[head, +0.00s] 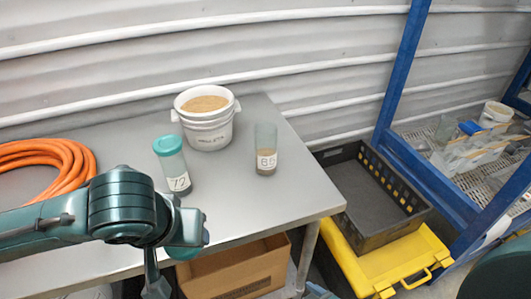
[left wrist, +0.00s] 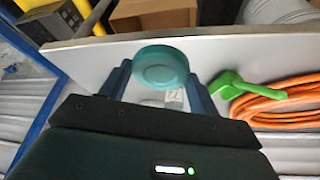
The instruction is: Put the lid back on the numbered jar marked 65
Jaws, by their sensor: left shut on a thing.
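An open clear jar (head: 265,150) with brown contents stands upright on the grey table; its label looks like 65 or 85. A second jar (head: 175,170), labelled 72 or 12, stands to its left with a teal lid (head: 168,145) on. My left gripper (left wrist: 158,82) is shut on another teal lid (left wrist: 160,66), held between its fingertips. In the head view this lid (head: 184,252) is partly hidden by the gripper, near the table's front edge, left of and nearer than the open jar.
A white bucket (head: 208,133) of tan grains stands behind the jars. An orange hose (head: 62,158) lies at the left, with a green tool (left wrist: 232,84) beside it.

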